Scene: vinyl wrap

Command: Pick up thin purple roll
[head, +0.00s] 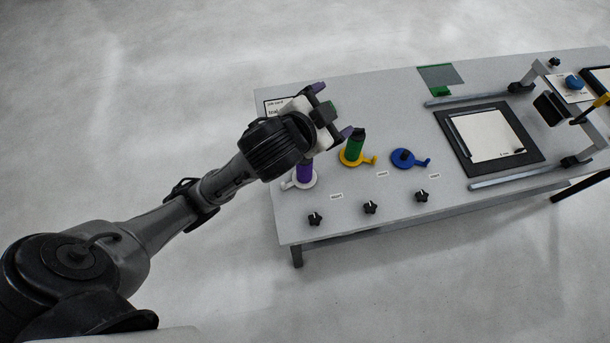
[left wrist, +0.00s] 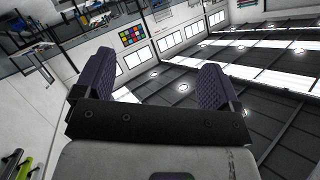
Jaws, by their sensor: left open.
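The thin purple roll (head: 304,173) stands upright on a white holder (head: 300,181) near the left end of the table; its upper part is hidden behind my left gripper. My left gripper (head: 334,111) is in the air above and beyond the roll, with its purple-padded fingers spread apart and nothing between them. In the left wrist view the two open fingers (left wrist: 155,88) point up toward the ceiling and windows, and no roll shows between them. My right gripper is in neither view.
A green roll (head: 355,146) on a yellow holder and a blue holder (head: 404,158) stand to the right on the table (head: 385,205). Several black knobs (head: 370,207) line the front edge. A framed plate (head: 490,135) and rails lie farther right.

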